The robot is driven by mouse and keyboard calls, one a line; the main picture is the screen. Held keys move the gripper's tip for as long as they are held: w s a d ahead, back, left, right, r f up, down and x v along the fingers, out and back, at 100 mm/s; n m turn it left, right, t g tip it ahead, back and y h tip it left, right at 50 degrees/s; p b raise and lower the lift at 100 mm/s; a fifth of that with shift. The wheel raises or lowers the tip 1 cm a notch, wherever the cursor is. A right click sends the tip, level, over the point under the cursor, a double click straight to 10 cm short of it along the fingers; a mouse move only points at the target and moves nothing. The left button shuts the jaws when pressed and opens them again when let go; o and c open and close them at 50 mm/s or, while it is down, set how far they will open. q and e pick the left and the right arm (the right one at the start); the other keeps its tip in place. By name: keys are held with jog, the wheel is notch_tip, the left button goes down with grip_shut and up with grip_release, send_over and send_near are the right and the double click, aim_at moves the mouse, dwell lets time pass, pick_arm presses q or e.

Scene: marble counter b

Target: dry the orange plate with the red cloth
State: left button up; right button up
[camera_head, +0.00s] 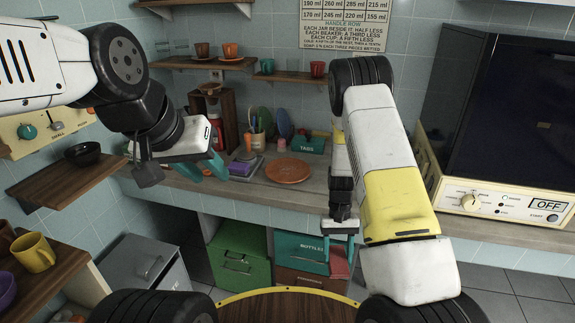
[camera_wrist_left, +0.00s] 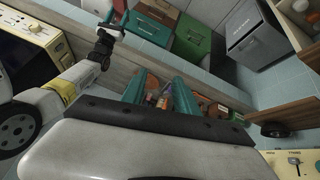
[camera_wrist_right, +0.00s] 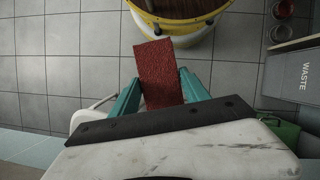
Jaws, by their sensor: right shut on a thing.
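The orange plate (camera_head: 288,171) lies flat on the grey counter at the back, near the middle of the head view. My right gripper (camera_head: 339,243) hangs low in front of the counter, to the right of the plate and apart from it. It is shut on the red cloth (camera_head: 340,264); in the right wrist view the cloth (camera_wrist_right: 160,72) sticks out between the teal fingers over the floor. My left gripper (camera_head: 204,168) is at the counter's left, left of the plate. Its teal fingers are apart with nothing held between them, as the left wrist view (camera_wrist_left: 160,76) shows.
A purple sponge-like block (camera_head: 243,165), a utensil cup (camera_head: 256,140) and a teal box (camera_head: 309,144) stand around the plate. An oven-like appliance (camera_head: 500,190) fills the right. Shelves with mugs (camera_head: 35,252) are at the left. Green (camera_head: 240,255) and teal bins stand below the counter.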

pick_arm(q)
jog(key=shift+w, duration=0.1)
jog(key=c, duration=0.3)
jog(key=shift+w+r, duration=0.2)
jog(key=shift+w, duration=0.15)
jog(key=c, duration=0.4)
jog(key=w+r, duration=0.2)
jog(key=w, duration=1.4)
jog(key=shift+w+d+r+m, duration=0.15)
jog(key=shift+w+m, duration=0.15)
jog(key=w+d+f, duration=0.1)
jog(key=w+f, duration=0.3)
jog(key=w, duration=0.4)
jog(key=w+d+f+m, duration=0.1)
jog(key=w+f, duration=0.3)
jog(key=w, duration=0.5)
jog(key=w+d+f, duration=0.1)
jog(key=w+f, duration=0.4)
jog(key=w, duration=0.3)
jog(key=shift+m+g+y, duration=0.3)
jog(key=shift+m, duration=0.1)
jog(key=shift+s+a+f+x, duration=0.1)
jog(key=shift+s+a+x, duration=0.1)
jog(key=shift+x, duration=3.35)
jog(key=shift+s+a+f+x, duration=0.1)
jog(key=shift+a+f+x, duration=0.1)
jog(key=shift+x, duration=3.4)
jog(key=shift+s+a+f+x, duration=0.15)
jog(key=shift+a+x, duration=0.1)
jog(key=shift+x, duration=3.3)
